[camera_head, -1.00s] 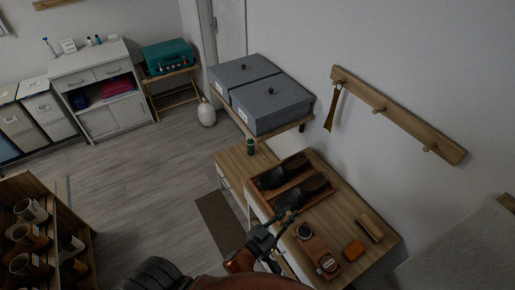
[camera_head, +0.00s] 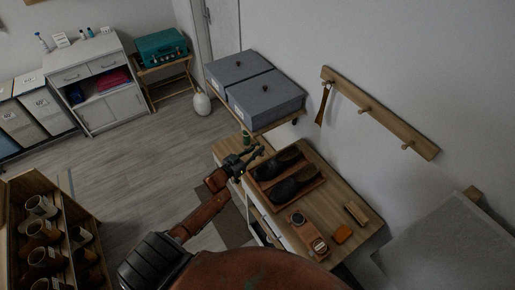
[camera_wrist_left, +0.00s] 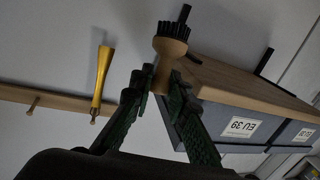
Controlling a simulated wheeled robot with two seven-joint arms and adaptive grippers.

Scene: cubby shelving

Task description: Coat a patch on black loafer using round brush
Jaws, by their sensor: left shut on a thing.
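The pair of black loafers lies in a wooden tray (camera_head: 270,203) on the bench; one is the far loafer (camera_head: 290,156), the other the near loafer (camera_head: 285,188). My left gripper (camera_head: 252,158) is just left of the tray's far end, beside the loafers. It is shut on the round brush (camera_wrist_left: 170,45), which has a wooden handle and dark bristles. In the left wrist view the brush stands between the green fingers (camera_wrist_left: 150,90), bristles upward in the picture. In the head view the brush is too small to make out. My right gripper is out of view.
A green can (camera_head: 246,137) stands close behind the left gripper. Grey boxes (camera_head: 265,98) sit on a shelf above. A tin (camera_head: 298,219), an orange block (camera_head: 342,234) and a wooden brush (camera_head: 357,213) lie on the near bench. A shoehorn (camera_head: 322,104) hangs from the peg rail.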

